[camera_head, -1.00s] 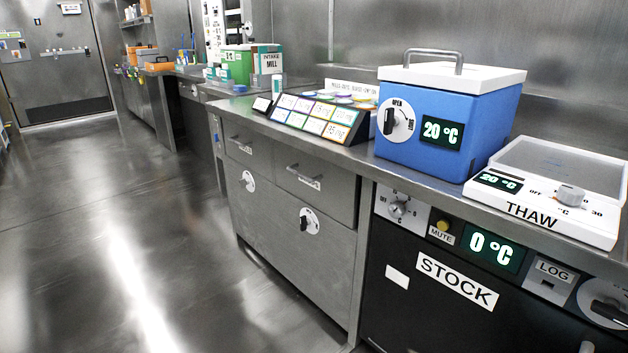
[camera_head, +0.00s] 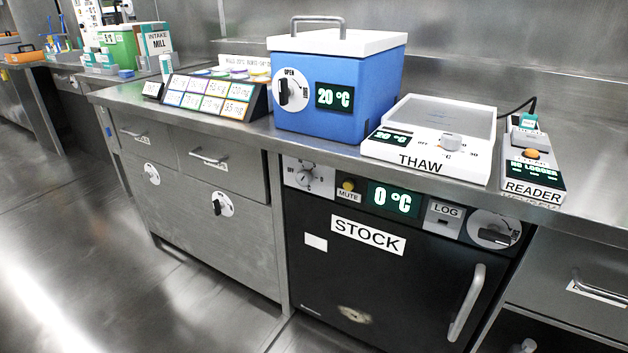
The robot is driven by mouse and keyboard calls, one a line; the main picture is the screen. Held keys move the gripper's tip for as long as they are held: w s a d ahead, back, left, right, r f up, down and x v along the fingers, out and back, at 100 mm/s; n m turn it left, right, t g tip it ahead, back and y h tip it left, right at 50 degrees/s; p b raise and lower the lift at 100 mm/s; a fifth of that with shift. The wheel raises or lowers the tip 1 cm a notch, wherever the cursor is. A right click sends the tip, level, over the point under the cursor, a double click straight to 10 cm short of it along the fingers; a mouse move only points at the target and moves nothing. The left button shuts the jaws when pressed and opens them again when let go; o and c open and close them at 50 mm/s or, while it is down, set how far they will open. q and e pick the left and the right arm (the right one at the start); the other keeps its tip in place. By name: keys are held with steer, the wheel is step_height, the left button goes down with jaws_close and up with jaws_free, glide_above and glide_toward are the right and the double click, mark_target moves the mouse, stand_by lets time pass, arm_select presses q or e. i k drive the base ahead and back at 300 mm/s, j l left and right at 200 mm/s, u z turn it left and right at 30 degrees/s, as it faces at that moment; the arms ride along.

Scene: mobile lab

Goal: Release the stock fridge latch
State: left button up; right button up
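The stock fridge (camera_head: 375,280) is a black-fronted unit under the counter, right of centre, with a white STOCK label (camera_head: 368,236) and a green 0 °C display (camera_head: 394,199). Its door looks shut. The knob lies roughly level. A grey vertical handle (camera_head: 467,303) is below the latch. Neither of my grippers shows in the head view.
On the steel counter (camera_head: 330,155) stand a blue 20 °C box (camera_head: 345,105), a THAW plate (camera_head: 432,140) and a READER (camera_head: 533,165). Drawers and a cabinet (camera_head: 200,215) flank the fridge on the left, another drawer (camera_head: 575,290) on the right. Open floor (camera_head: 80,250) lies at the left.

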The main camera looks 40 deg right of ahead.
mark_target(492, 234)
steer(key=z, duration=2.2)
